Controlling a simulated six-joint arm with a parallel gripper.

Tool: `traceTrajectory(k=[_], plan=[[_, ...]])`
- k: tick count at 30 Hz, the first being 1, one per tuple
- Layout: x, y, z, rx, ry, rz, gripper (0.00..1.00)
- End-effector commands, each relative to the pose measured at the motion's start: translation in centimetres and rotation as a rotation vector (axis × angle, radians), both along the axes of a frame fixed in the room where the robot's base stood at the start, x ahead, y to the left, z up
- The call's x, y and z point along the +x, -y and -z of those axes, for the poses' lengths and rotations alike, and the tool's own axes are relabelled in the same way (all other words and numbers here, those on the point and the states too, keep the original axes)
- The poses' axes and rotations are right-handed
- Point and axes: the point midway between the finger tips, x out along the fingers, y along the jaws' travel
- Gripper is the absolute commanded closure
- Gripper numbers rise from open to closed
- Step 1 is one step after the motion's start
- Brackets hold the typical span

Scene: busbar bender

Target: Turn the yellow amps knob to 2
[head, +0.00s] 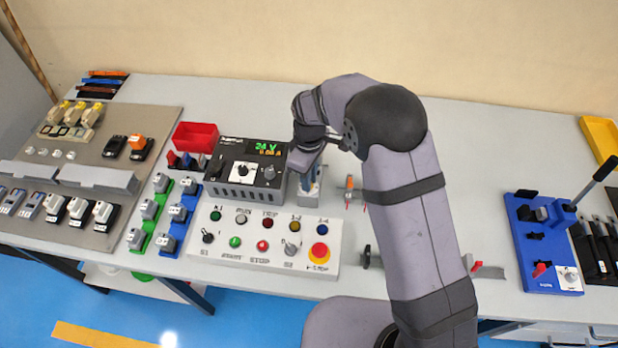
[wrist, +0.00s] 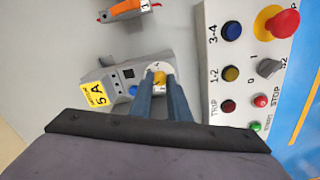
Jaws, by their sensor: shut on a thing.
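The yellow amps knob (wrist: 159,77) sits on a white round dial on a small grey device (wrist: 130,73) with a yellow "5 A" label (wrist: 97,97). My gripper (wrist: 161,84) is over the dial in the wrist view, its two blue-grey fingers shut on the knob from either side. The fingers hide part of the dial, and its numbers are too small to read. In the head view my gripper (head: 309,180) points down at the device (head: 310,197), right of the black power supply; my arm hides the knob there.
The black power supply (head: 243,169) reads 24 V and stands close on the left. A white control panel (head: 264,236) with buttons and a red emergency stop (head: 319,252) lies in front. Orange-handled parts (head: 349,186) stand on the right. A red bin (head: 195,136) is behind left.

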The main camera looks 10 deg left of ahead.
Motion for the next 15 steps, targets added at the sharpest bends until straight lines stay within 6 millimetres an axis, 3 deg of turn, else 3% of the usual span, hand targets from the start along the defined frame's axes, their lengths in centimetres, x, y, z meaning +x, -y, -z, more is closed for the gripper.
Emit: traceTrajectory(k=[15], plan=[[0.12,-0.07,-0.12,0.002,0.003,-0.491,1.00]])
